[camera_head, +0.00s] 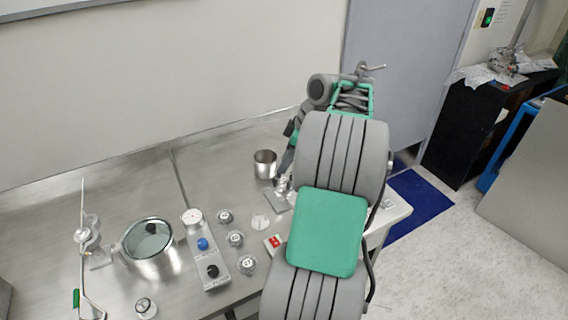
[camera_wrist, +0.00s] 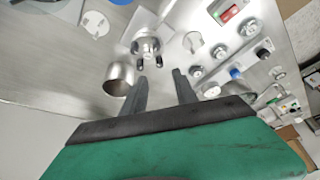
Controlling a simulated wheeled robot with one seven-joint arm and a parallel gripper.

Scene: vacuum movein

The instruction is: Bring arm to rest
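My gripper (camera_wrist: 160,76) is open, with its two dark fingers spread and nothing between them. In the head view my grey and green arm fills the middle and hides most of the gripper. A metal cup (camera_head: 265,164) stands on the steel bench beside the gripper. In the wrist view the cup (camera_wrist: 119,79) is just left of the left finger; I cannot tell whether they touch. A metal fitting on a square plate (camera_wrist: 146,45) lies beyond the fingertips.
The steel bench (camera_head: 140,180) also holds a round glass-topped vessel (camera_head: 148,240), a panel with a blue knob (camera_head: 203,244), several round gauges and a red switch (camera_head: 274,242). A wall stands behind. Floor with a blue mat (camera_head: 414,203) and a black cabinet (camera_head: 478,130) are at right.

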